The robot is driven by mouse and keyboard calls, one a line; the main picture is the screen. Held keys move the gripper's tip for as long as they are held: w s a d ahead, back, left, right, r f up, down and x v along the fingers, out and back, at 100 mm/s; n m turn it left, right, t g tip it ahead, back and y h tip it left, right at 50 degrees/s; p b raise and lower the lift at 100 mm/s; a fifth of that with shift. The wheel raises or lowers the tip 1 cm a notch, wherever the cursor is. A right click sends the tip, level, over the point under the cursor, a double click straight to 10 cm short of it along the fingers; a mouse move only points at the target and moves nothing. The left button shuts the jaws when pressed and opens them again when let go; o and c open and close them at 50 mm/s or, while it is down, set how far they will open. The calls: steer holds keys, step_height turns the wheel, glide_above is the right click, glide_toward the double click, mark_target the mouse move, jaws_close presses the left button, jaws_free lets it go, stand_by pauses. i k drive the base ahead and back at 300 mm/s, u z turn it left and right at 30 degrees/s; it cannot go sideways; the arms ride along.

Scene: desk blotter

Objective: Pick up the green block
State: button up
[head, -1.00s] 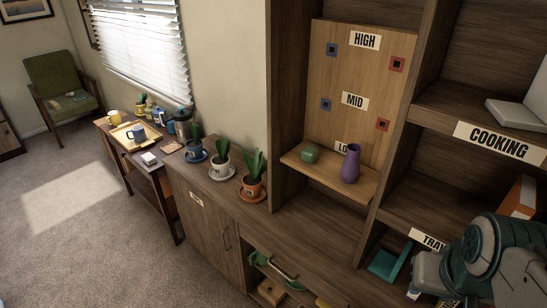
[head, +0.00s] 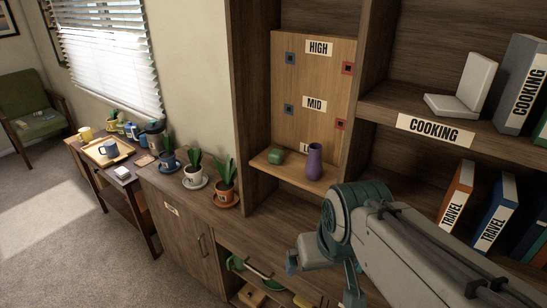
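The green block (head: 277,156) is a small block with rounded edges. In the head view it sits on the narrow wooden ledge (head: 318,184) of the pegboard panel, left of a purple jug (head: 314,161). My gripper (head: 322,281) is in the lower middle of the head view, below and to the right of the block and well apart from it. Its two fingers show spread apart with nothing between them. Nothing hides the block.
The purple jug stands close to the block. The arm side of the ledge has a cabinet with a COOKING shelf (head: 435,130) and TRAVEL books (head: 457,196). Potted plants (head: 225,183) stand on the counter to the left.

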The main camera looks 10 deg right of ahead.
mark_target(276, 156)
steer(key=u, duration=1.75)
steer(key=i, duration=1.6)
steer(key=z, duration=3.3)
steer(key=i, duration=0.5)
steer(key=u, duration=0.05)
